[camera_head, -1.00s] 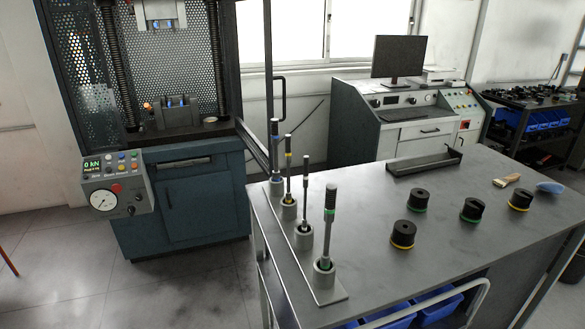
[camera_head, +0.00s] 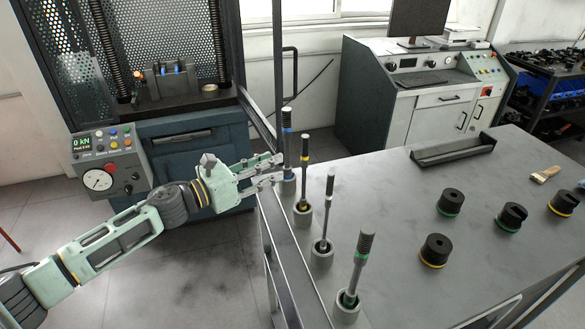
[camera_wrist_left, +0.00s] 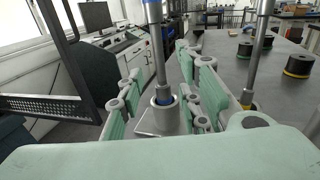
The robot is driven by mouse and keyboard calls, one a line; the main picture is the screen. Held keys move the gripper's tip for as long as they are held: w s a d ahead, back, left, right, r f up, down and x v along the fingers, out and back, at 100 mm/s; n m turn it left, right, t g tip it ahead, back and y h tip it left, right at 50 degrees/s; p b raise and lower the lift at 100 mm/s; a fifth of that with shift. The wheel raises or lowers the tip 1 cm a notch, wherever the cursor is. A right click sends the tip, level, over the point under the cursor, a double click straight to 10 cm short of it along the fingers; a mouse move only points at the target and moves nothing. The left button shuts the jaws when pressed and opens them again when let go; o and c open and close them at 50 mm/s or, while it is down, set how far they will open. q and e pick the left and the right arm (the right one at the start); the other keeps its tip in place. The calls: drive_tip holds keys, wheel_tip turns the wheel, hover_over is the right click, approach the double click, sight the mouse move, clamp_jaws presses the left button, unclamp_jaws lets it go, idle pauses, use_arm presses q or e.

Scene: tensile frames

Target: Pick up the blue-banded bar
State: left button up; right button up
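The blue-banded bar (camera_head: 287,146) stands upright in the farthest grey holder (camera_head: 287,185) of a row along the table's left edge. My left gripper (camera_head: 279,169) is at this bar, low on its shaft and just above the holder. In the left wrist view the bar (camera_wrist_left: 154,45) rises between the two open green fingers, with gaps beside it. A bit of blue shows at the holder's mouth (camera_wrist_left: 165,100). I cannot tell whether a finger touches the bar. My right gripper is not in view.
The yellow-banded bar (camera_head: 304,170) stands close beside, near the right finger in the wrist view (camera_wrist_left: 258,55). Two more bars, one green-banded (camera_head: 358,265), stand nearer. Several black pucks and an empty tray (camera_head: 453,153) are on the table (camera_head: 390,200). A testing machine (camera_head: 180,150) stands behind left.

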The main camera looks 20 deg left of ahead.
sight(287, 152)
use_arm(q)
drive_tip(key=shift+w+d+r, duration=0.3)
drive_tip(key=shift+d+r, duration=0.05)
drive_tip(key=shift+d, duration=0.05)
drive_tip(key=p+x, duration=0.3)
drive_tip(key=x, duration=0.1)
drive_tip(key=shift+w, duration=0.25)
drive_tip(key=shift+w+d+f, duration=0.15)
drive_tip(key=shift+w+d, duration=0.2)
drive_tip(key=shift+w, duration=0.05)
drive_tip(key=shift+s, duration=0.1)
clamp_jaws()
drive_tip(key=shift+r, duration=0.2)
